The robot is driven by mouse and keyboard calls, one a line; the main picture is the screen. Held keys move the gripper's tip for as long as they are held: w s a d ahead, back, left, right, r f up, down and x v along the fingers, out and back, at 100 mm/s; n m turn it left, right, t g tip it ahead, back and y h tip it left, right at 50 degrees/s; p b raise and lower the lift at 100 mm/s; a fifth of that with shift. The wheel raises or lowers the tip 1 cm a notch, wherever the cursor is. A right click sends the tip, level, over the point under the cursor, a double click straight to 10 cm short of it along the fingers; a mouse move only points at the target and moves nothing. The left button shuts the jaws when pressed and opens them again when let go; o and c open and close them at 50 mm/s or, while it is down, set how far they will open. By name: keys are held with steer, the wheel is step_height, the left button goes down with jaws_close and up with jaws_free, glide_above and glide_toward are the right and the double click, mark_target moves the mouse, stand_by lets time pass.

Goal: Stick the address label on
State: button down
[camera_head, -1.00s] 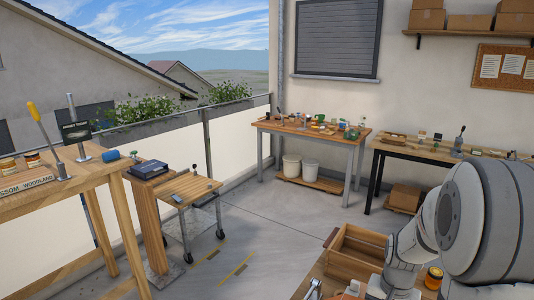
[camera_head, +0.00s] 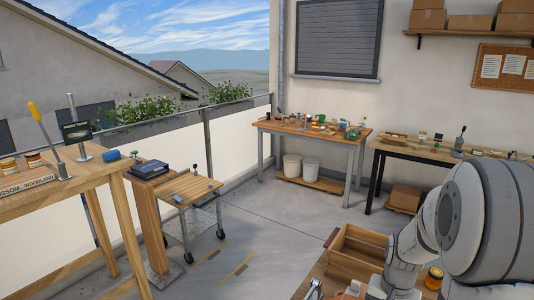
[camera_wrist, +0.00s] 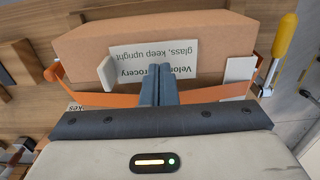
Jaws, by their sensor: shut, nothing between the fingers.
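A brown cardboard box (camera_wrist: 210,32) lies across the upper part of the wrist view. A white address label (camera_wrist: 190,52) is against its near face, with print upside down in this view, including "glass, keep upright". My gripper (camera_wrist: 164,72) is shut, its two dark fingers together in front of the label's lower middle and hiding some print. The fingertips look close to or touching the label; I cannot tell which. The label looks flat against the box. My gripper is outside the head view.
An orange strap-like holder (camera_wrist: 74,97) with white pads (camera_wrist: 240,68) flanks the box's near side. A yellow-handled tool (camera_wrist: 285,36) stands at its right.

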steer(key=shift+f+b, duration=0.55)
steer(key=shift+f, duration=0.15)
stand_by(0.5)
stand_by(0.5)
steer(key=shift+r+p, duration=2.2)
steer(key=shift+r, duration=0.9)
steer(key=shift+s+a+r, duration=0.1)
steer(key=shift+a+r, duration=0.1)
steer(key=shift+a, duration=0.05)
steer(key=s+a+r+n+t+b, duration=0.2)
steer(key=s+a+r+n, duration=0.5)
steer(key=s+a, duration=0.6)
step_height(320, 180, up, 3)
steer(key=shift+f+t, duration=0.1)
steer(key=shift+t, duration=0.6)
